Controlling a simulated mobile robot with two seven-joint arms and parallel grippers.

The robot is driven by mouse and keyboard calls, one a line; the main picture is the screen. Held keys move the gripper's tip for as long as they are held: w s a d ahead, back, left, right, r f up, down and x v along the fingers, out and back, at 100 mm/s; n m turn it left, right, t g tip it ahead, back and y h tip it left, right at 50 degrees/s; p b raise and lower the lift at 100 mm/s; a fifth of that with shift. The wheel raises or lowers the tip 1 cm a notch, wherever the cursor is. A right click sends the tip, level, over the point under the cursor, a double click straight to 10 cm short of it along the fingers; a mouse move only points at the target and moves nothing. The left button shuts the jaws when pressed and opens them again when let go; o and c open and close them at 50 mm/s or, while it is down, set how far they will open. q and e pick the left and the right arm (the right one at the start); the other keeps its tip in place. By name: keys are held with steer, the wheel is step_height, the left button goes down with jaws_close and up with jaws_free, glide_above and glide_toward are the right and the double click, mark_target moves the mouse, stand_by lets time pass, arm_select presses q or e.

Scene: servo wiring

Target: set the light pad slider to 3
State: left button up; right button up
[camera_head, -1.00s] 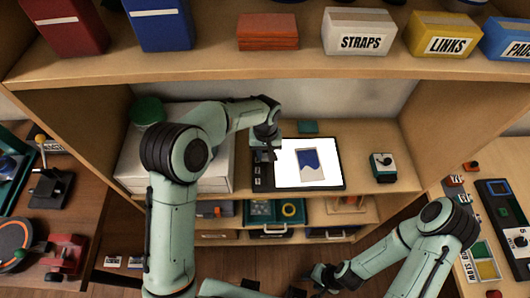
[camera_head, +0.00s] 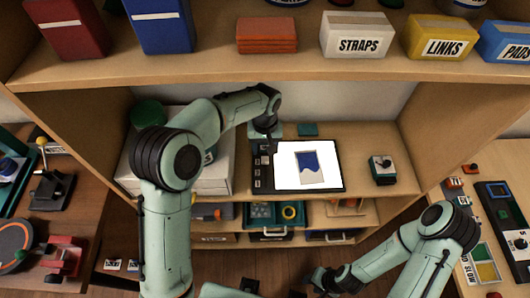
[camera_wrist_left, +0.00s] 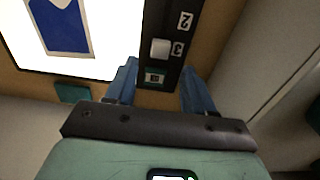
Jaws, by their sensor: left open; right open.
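The light pad (camera_head: 331,178) lies on the shelf, its white panel lit, with a blue-and-white picture on it. Along its left side runs a black slider strip (camera_head: 263,186) with number labels. In the left wrist view, the white slider knob (camera_wrist_left: 160,48) sits beside the "3" label, close to a small green-framed window (camera_wrist_left: 155,77) at the strip's end. My left gripper (camera_head: 271,147) is over the far end of the strip. In its wrist view the left gripper (camera_wrist_left: 160,88) is open, fingers on either side of the strip, apart from the knob. My right gripper (camera_head: 318,279) is low at the front, away from the pad.
A teal block (camera_head: 308,130) lies behind the pad. A small dial device (camera_head: 382,170) stands to its right. White boxes (camera_head: 215,172) stand on the left under my left arm. The upper shelf board (camera_head: 290,70) overhangs the back. Trays (camera_head: 262,215) fill the lower shelf.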

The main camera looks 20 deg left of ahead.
mark_target(265, 158)
arm_select(q)
step_height(265, 158, up, 7)
steer(key=shift+p, duration=0.3)
stand_by(0.5)
